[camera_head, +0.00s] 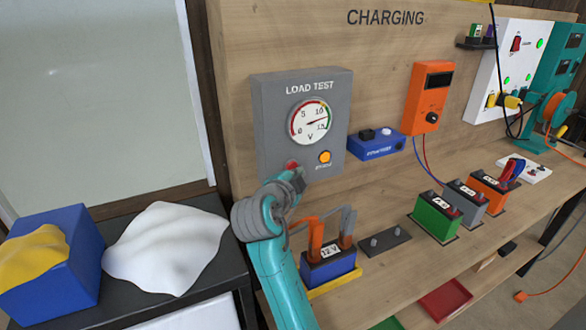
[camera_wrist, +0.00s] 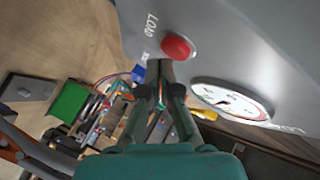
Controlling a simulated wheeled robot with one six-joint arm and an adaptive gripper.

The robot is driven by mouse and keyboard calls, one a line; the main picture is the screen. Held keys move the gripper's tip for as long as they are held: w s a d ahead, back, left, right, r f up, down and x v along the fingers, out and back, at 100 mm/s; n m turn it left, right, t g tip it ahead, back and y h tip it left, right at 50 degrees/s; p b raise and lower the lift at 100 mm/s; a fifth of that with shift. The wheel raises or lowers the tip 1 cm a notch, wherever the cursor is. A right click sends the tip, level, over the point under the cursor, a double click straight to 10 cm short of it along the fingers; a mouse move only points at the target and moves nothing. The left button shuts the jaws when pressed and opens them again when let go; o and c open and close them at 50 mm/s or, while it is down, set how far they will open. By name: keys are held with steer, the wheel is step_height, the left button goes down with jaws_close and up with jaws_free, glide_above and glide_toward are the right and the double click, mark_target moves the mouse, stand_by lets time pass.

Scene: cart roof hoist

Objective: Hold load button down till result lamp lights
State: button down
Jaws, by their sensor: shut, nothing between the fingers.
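The grey load test box (camera_head: 262,125) hangs on the wooden board. Its round dial (camera_head: 310,121) has the needle on the right side, between 10 and 15. The red load button (camera_head: 292,165) is low on the box, partly behind my gripper (camera_head: 298,178). The button (camera_wrist: 177,47) shows clearly in the wrist view, labelled LOAD. My gripper (camera_wrist: 160,70) is shut and empty, its tips just beside or against the button; contact cannot be told. The amber lamp (camera_head: 325,157) right of the button looks bright orange; whether it is lit is unclear.
A blue 12 V battery (camera_head: 330,271) with orange and grey clamps stands on the bench below the box. A blue device (camera_head: 375,147) and an orange meter (camera_head: 428,97) are to the right. A white cloth (camera_head: 165,250) lies on the cabinet at left.

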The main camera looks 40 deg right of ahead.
steer(key=shift+s+a, duration=0.1)
steer(key=shift+s, duration=0.15)
steer(key=shift+s+a, duration=0.25)
steer(key=shift+s, duration=0.55)
steer(key=shift+s+a, duration=0.2)
steer(key=shift+s, duration=0.6)
steer(key=shift+s+a, duration=0.25)
steer(key=shift+s, duration=0.55)
